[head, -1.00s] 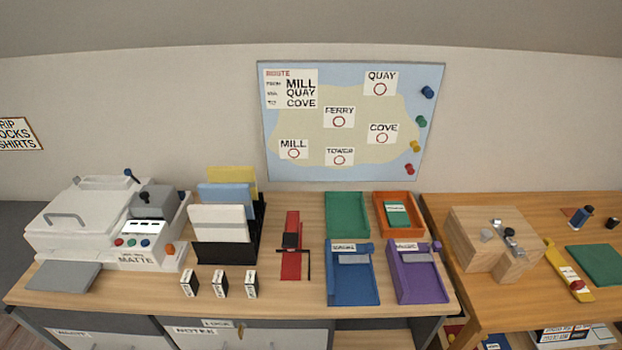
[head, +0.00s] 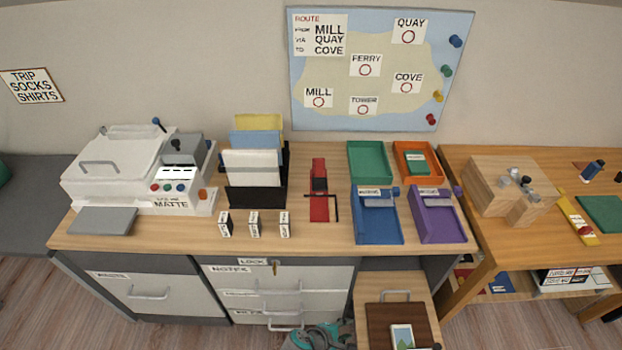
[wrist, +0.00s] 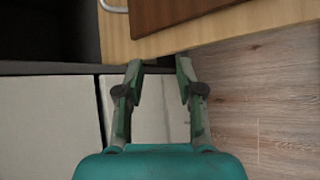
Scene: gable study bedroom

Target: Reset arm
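My gripper (wrist: 159,78) shows in the wrist view with its two green-and-dark fingers spread apart and nothing between them. Its teal body fills the bottom middle of that view. In the head view, my teal gripper (head: 322,338) shows at the bottom edge, partly cut off, in front of the desk's lower drawers. A light wooden piece (head: 365,295) with a metal handle is just right of it and carries a dark brown board (head: 386,322). In the wrist view, the wooden piece (wrist: 120,45) lies just beyond the fingertips.
The desk (head: 335,236) holds a white press (head: 115,165), file holder (head: 257,197), red tool (head: 319,195) and several trays. Light drawer fronts (head: 165,292) lie below. A second table (head: 515,238) stands at right. Wooden floor (head: 95,318) is clear at lower left.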

